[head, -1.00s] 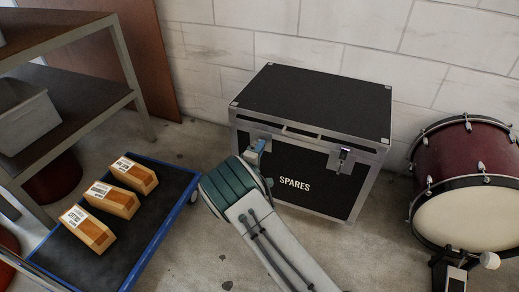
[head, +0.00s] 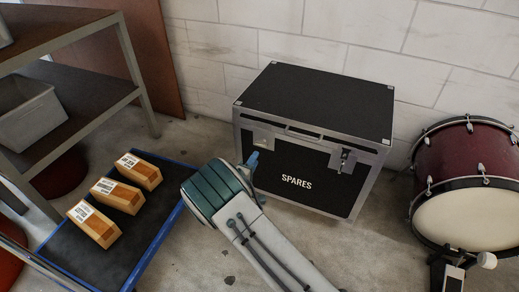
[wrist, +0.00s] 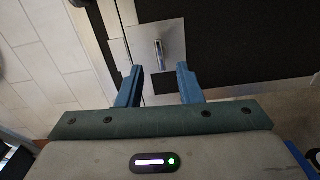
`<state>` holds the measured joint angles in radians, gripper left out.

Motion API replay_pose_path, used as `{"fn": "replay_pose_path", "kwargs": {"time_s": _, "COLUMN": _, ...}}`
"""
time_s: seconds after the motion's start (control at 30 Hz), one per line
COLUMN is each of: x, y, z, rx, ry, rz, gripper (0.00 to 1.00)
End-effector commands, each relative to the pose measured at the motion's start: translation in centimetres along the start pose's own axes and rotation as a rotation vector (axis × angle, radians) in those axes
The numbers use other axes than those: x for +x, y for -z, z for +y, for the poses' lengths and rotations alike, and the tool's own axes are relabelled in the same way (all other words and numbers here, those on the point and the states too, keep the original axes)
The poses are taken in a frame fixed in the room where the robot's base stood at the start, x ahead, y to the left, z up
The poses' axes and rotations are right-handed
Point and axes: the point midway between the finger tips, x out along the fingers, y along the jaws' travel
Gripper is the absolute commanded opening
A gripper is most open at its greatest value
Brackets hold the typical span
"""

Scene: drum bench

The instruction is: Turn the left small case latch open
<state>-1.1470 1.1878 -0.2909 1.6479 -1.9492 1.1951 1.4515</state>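The black SPARES case (head: 292,183) with silver edges stands on the floor by the wall, lid shut. Its left small latch shows in the wrist view as a short silver bar (wrist: 159,54) on a square metal plate (wrist: 173,38). In the head view only part of its plate (head: 263,137) shows; I cannot see the bar there. My gripper (wrist: 158,85) is open, its two blue fingers apart with nothing between their tips. The latch lies ahead of the gap, apart from both fingers. In the head view my gripper (head: 252,160) is in front of the case's left side.
The right latch (head: 344,158) is on the same front face. A bass drum (head: 471,215) stands to the right. A blue-edged cart (head: 160,240) with several boxes (head: 118,195) is at the left, beside a shelf rack (head: 90,105).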

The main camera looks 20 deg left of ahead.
Motion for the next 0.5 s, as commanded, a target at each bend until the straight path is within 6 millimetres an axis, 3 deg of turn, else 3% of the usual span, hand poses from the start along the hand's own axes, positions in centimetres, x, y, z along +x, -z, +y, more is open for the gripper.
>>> {"fn": "replay_pose_path", "kwargs": {"time_s": 0.2, "x": -4.2, "y": 0.1, "z": 0.1, "rx": -0.001, "ry": 0.002, "rz": 0.002, "gripper": 0.33}}
{"fn": "replay_pose_path", "kwargs": {"time_s": 0.5, "x": -5.8, "y": 0.1, "z": 0.0, "rx": 0.0, "ry": 0.0, "rz": 0.001, "gripper": 0.33}}
